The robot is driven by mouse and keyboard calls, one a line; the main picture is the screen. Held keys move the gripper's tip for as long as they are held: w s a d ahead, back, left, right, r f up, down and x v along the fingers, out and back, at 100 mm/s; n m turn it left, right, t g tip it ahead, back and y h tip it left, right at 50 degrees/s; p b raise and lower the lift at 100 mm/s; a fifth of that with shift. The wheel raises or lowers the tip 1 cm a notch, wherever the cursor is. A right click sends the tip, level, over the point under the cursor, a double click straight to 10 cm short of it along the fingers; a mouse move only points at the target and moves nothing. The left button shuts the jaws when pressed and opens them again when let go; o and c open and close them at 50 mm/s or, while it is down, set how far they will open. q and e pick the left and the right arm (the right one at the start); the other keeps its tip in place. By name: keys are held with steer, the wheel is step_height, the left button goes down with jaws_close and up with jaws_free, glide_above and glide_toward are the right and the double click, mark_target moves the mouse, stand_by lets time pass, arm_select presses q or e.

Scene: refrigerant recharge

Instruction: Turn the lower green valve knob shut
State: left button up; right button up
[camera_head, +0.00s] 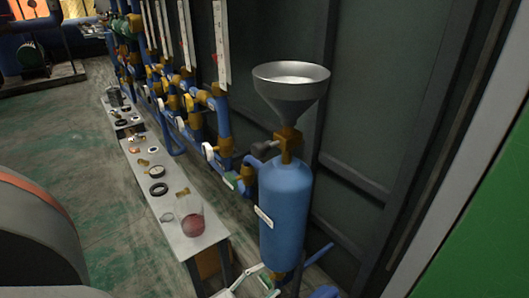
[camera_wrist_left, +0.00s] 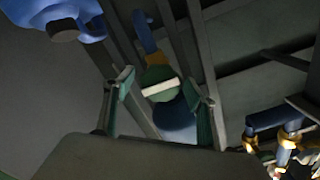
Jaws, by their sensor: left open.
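The lower green valve knob (camera_wrist_left: 160,84) is round with a pale bar across its face. In the left wrist view it sits between the two fingers of my open left gripper (camera_wrist_left: 160,88), with a gap on each side. I cannot tell whether the fingertips reach past its face. In the head view my left gripper (camera_head: 262,279) is at the bottom, below the blue tank (camera_head: 286,212), partly cut off by the frame edge. The knob cannot be made out there. The tank stands upright with a grey funnel (camera_head: 291,85) above it. My right gripper is not in view.
A narrow bench (camera_head: 205,240) left of the tank holds a glass flask (camera_head: 190,215) and small rings. Blue pipes with brass fittings (camera_head: 197,95) run along the dark wall behind. Blue piping lies right of the gripper. The floor (camera_head: 110,215) left of the bench is clear.

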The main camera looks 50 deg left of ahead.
arm_select(q)
steer(key=s+a, duration=0.1)
steer(key=s, duration=1.1)
